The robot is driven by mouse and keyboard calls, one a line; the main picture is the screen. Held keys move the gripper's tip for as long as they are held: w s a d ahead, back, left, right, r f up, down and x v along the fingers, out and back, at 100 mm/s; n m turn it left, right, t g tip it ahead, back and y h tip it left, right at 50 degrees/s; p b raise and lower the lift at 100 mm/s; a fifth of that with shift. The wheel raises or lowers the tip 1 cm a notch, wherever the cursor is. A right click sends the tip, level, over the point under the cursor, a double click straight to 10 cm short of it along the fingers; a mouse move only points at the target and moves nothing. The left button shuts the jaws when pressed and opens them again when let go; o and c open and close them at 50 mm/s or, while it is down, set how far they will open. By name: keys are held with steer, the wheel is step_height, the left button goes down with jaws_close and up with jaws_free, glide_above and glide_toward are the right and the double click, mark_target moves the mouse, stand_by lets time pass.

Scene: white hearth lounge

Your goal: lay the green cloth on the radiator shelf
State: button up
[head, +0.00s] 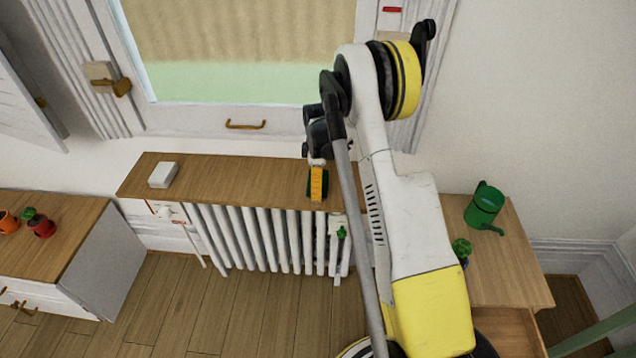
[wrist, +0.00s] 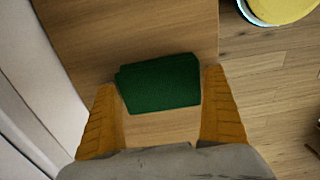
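The green cloth (wrist: 160,84) is a small, dark green folded pad. In the wrist view it appears to lie flat on the wooden radiator shelf (wrist: 110,28), between my fingers. My gripper (wrist: 160,78) is open, with its orange fingers spread on either side of the cloth, very close to its edges. In the head view my gripper (head: 317,184) is low over the right part of the radiator shelf (head: 240,184). There the cloth (head: 310,184) shows only as a little green beside the orange finger, which hides the rest.
A white box (head: 163,175) sits at the shelf's left end. The white radiator (head: 255,240) is below. A cabinet (head: 60,225) with small pots stands left. A table (head: 515,265) with a green watering can (head: 484,205) stands right. The shelf's middle is clear.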

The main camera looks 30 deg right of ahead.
steer(key=s+a+r+m+t+p, duration=0.1)
steer(key=s+a+r+p, duration=0.15)
steer(key=r, duration=0.95)
steer(key=s+a+r+m+t+p, duration=0.1)
steer(key=s+a+r+m+p, duration=0.15)
steer(key=r, duration=0.95)
steer(key=s+a+r+m+t, duration=0.3)
steer(key=s+a+r+m, duration=0.1)
steer(key=s+a+r, duration=0.8)
steer(key=s+a+f+m+t, duration=0.1)
steer(key=s+f+m+t, duration=0.1)
steer(key=s, duration=0.8)
steer(key=shift+a+f+m, duration=0.15)
steer(key=shift+f+m, duration=0.15)
steer(key=shift+m, duration=0.55)
steer(key=shift+s, duration=0.15)
